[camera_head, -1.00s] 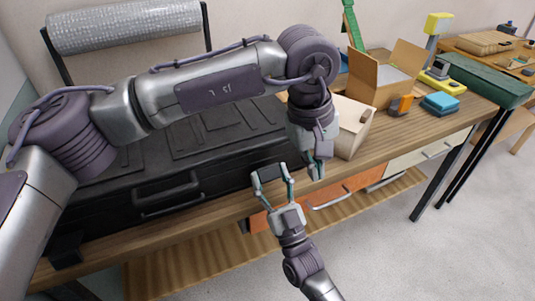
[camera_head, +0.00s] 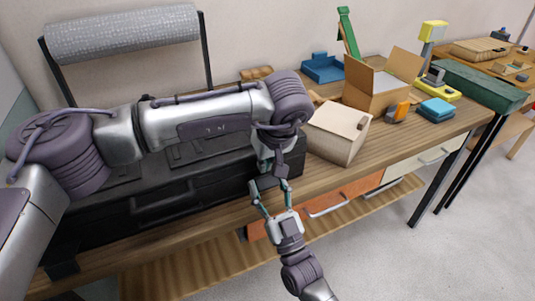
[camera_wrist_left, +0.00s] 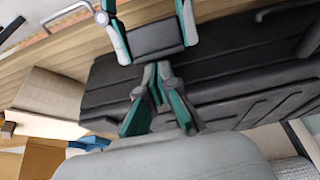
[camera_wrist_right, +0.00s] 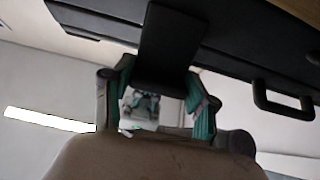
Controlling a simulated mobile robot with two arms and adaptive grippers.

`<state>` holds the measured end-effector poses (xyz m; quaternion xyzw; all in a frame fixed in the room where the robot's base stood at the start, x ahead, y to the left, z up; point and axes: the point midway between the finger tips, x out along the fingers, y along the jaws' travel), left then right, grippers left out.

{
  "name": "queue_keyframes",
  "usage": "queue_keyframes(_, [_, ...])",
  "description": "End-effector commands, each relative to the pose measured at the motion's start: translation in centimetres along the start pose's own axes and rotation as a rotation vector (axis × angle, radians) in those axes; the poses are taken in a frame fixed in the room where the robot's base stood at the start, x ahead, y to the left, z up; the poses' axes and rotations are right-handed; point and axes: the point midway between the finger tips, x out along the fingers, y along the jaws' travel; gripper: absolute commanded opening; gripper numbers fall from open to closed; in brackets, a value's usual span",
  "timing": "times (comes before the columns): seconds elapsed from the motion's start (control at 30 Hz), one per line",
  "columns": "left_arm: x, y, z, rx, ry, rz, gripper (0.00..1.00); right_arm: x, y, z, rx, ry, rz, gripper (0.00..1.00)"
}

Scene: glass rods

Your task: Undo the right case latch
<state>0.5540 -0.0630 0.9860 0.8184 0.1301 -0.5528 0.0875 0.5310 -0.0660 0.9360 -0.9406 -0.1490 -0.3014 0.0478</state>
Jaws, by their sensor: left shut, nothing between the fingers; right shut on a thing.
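The black case (camera_head: 110,215) lies closed on the bench, its handle (camera_head: 165,203) on the front. The right case latch is a black flat plate (camera_wrist_left: 155,39) at the case's front right. My right gripper (camera_head: 270,186) is shut on this plate, one finger at each side edge. The plate also shows in the right wrist view (camera_wrist_right: 168,45), sticking out from the case. My left gripper (camera_wrist_left: 157,68) is shut and empty, its tips close to the plate; I cannot tell whether they touch it. In the head view my left forearm hides part of the lid.
A beige box (camera_head: 337,133) stands close to the right of the case. Beyond it are an open cardboard box (camera_head: 375,90) and blue blocks (camera_head: 436,110). Orange drawers (camera_head: 345,192) with handles lie below the bench edge.

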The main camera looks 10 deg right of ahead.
Motion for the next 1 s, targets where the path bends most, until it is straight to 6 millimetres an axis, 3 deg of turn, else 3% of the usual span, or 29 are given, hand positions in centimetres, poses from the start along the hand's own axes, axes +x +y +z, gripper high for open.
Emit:
queue_keyframes(0.37, [0.3, 0.0, 0.0, 0.000, 0.001, 0.001, 0.00, -0.1, 0.0, 0.1, 0.000, -0.004, 0.000, 0.00])
queue_keyframes(0.73, [0.7, 0.1, 1.8, 0.009, -0.010, 0.000, 0.00, 0.0, 0.0, 0.2, 0.000, -0.005, 0.000, 0.00])
queue_keyframes(0.77, [0.7, 0.1, 1.9, 0.010, -0.010, 0.000, 0.00, 0.0, 0.0, 0.2, 0.000, -0.005, 0.000, 0.60])
queue_keyframes(0.9, [0.7, 0.1, 1.8, 0.008, -0.007, 0.000, 0.00, 0.0, 0.0, 0.1, 0.000, -0.003, 0.000, 0.83])
queue_keyframes(1.0, [0.6, 0.1, 1.6, 0.006, -0.005, 0.000, 0.00, 0.0, 0.0, 0.1, 0.000, -0.002, 0.000, 0.83])
